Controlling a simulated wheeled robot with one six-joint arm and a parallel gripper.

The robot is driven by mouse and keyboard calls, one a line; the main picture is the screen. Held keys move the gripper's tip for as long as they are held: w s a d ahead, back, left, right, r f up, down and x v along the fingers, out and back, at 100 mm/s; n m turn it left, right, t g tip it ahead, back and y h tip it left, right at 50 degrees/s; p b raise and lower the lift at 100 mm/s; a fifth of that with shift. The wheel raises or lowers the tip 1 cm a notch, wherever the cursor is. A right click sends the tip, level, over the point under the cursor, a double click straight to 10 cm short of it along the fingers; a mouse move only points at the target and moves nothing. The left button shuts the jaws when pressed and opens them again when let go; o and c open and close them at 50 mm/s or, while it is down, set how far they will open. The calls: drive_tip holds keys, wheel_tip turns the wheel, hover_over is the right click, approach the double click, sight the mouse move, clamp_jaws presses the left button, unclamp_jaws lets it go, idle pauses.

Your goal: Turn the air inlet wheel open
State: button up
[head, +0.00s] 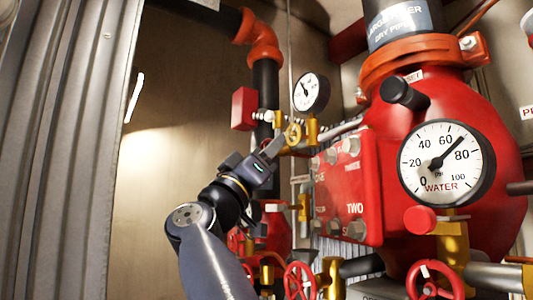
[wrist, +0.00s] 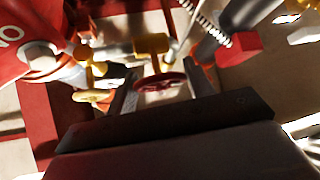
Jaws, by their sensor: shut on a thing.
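My gripper (wrist: 163,88) has its two fingers on either side of a small red handwheel (wrist: 160,84) in the wrist view, and it is shut on this wheel. The wheel sits on a yellow valve body (wrist: 151,44). In the head view my gripper (head: 279,146) reaches up to the pipework left of the red valve body. The red wheel between the fingers cannot be made out in the head view. No label naming the air inlet is readable.
A gauge (head: 311,92) and a red box (head: 244,109) are near my gripper. A large water gauge (head: 446,163) and red wheels (head: 300,281) stand right and below.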

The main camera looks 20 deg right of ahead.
drive_tip(key=shift+r+n+t+y+p, duration=0.15)
drive_tip(key=shift+n+t+y, duration=0.7)
drive_tip(key=shift+n, duration=0.5)
drive_tip(key=shift+n+t+y+p, duration=0.15)
drive_tip(key=shift+n+t+y, duration=0.5)
drive_tip(key=shift+n+y, duration=0.5)
drive_tip(key=shift+n+t+y, duration=0.5)
drive_tip(key=shift+n+y, duration=0.1)
drive_tip(key=shift+n, duration=0.4)
drive_tip(key=o, duration=1)
